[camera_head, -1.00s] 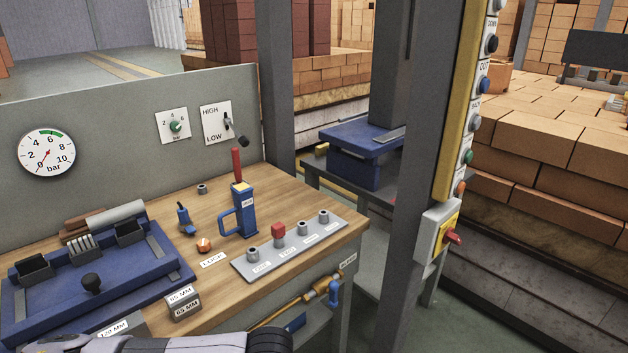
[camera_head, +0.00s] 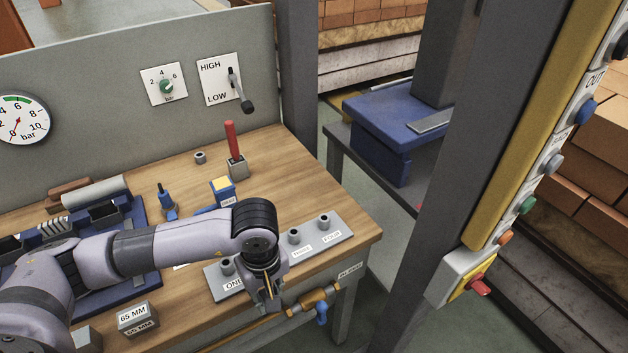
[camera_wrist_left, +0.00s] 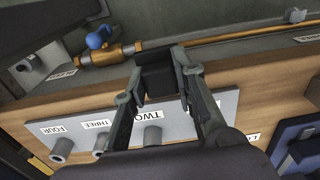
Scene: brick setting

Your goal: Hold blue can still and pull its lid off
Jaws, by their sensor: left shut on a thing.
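A blue can (camera_head: 228,196) with a side handle and a yellow top (camera_head: 220,184) stands upright on the bench in the head view. My left arm hides its lower part. My left gripper (camera_head: 266,297) is at the bench's front edge, in front of the can and apart from it. In the left wrist view my left gripper (camera_wrist_left: 158,72) is shut on a dark block (camera_wrist_left: 158,80), held between its fingertips. The block looks nearly black there, so I cannot tell its true colour. My right gripper is not in view.
A grey plate (camera_head: 340,237) with several labelled posts lies under my left gripper; post TWO (camera_wrist_left: 152,137) looks bare. A red-handled lever (camera_head: 231,140) stands behind the can. A small blue bottle-like thing (camera_head: 167,208) is to its left. A brass valve pipe (camera_head: 312,300) runs along the bench front.

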